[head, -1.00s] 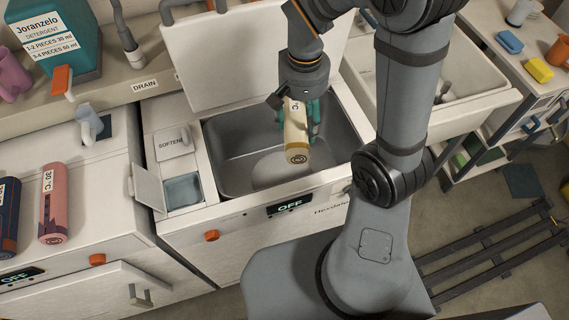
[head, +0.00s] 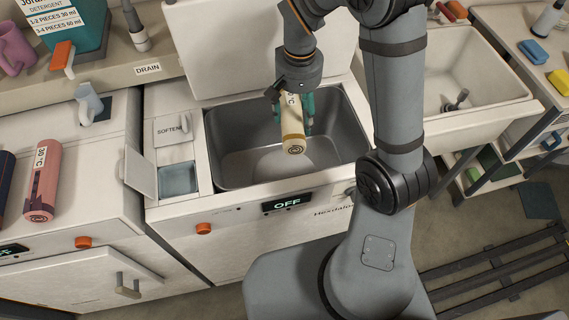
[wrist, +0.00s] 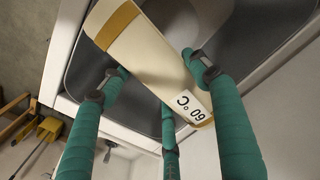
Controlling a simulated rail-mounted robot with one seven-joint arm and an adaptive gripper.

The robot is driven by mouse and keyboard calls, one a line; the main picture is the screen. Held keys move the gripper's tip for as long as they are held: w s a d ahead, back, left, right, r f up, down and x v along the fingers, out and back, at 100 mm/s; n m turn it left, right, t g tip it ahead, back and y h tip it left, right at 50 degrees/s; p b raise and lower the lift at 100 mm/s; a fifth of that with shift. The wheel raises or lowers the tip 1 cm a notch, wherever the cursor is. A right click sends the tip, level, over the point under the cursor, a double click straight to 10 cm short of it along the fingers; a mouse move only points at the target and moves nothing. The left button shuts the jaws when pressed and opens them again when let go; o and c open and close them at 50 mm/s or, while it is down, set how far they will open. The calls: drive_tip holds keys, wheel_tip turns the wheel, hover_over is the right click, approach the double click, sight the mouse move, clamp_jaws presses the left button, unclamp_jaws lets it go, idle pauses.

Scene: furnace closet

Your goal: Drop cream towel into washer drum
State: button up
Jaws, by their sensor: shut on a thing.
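The cream towel (head: 292,124) is a rolled cylinder with a tan band and a "60 °C" label. My gripper (head: 291,110) is shut on it, with teal fingers on both sides, and holds it tilted over the open washer drum (head: 235,155). The drum is a grey metal basin in the white top-loading washer (head: 240,235), its lid (head: 215,50) raised behind. In the wrist view the cream towel (wrist: 150,55) lies between the green fingers of my gripper (wrist: 165,90), with the drum behind it. The drum floor in view is bare.
Pink (head: 43,182) and dark blue (head: 5,185) rolled towels lie on the machine at left. A softener compartment (head: 178,180) with its flap open sits left of the drum. A white sink (head: 480,65) is at right. A teal detergent container (head: 65,25) stands on the back shelf.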

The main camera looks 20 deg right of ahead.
drive_tip(key=o, duration=1.4)
drive_tip(key=shift+r, duration=0.1)
wheel_tip(320, 180, up, 12)
drive_tip(key=shift+f, duration=0.1)
drive_tip(key=shift+f, duration=0.1)
